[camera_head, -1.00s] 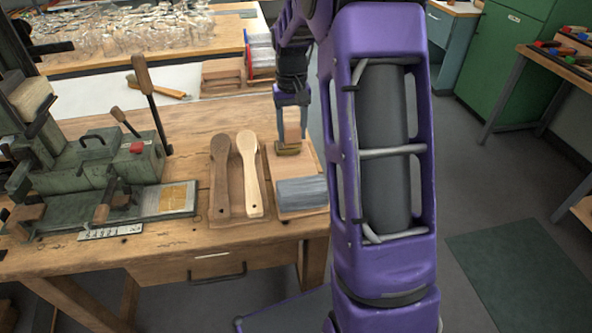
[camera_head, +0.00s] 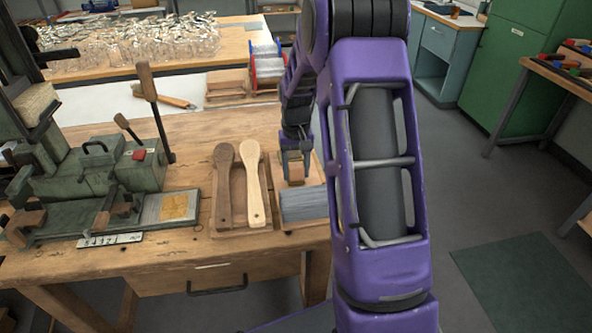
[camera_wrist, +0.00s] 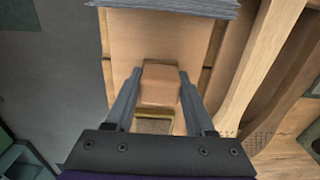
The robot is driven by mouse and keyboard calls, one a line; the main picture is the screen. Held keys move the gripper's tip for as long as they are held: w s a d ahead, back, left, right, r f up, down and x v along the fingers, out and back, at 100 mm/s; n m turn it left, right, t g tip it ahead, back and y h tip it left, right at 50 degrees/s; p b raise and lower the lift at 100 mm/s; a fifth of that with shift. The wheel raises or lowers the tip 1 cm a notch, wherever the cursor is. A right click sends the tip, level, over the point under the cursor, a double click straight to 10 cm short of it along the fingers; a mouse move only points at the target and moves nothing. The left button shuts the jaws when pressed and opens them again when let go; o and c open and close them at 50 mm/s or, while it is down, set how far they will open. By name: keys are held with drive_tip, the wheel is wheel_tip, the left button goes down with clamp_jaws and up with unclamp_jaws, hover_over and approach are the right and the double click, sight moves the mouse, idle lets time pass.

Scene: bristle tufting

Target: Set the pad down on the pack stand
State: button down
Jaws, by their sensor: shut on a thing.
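The pad has a wooden block (camera_wrist: 160,88) for a grip and a brass-coloured, speckled base (camera_wrist: 153,126) that shows below the block. My gripper (camera_wrist: 159,74) is shut on the block, one finger on each side. In the head view my gripper (camera_head: 295,173) is low over the back part of the pack stand, a flat wooden board (camera_wrist: 125,38). A grey bristle pack (camera_head: 303,204) lies on the board's front end and also shows at the top of the wrist view (camera_wrist: 190,6). I cannot tell whether the pad touches the board.
A dark brush handle (camera_head: 223,186) and a pale one (camera_head: 254,184) lie side by side just left of the stand. A green machine (camera_head: 110,175) with levers stands farther left on the bench (camera_head: 170,255).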

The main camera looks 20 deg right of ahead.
sight(295, 165)
drive_tip(key=shift+f, duration=0.2)
drive_tip(key=shift+c, duration=1.3)
unclamp_jaws()
drive_tip(key=shift+r, duration=0.15)
wheel_tip(295, 165, up, 12)
drive_tip(key=p, duration=0.2)
drive_tip(key=shift+w+r, duration=0.1)
drive_tip(key=shift+r, duration=0.05)
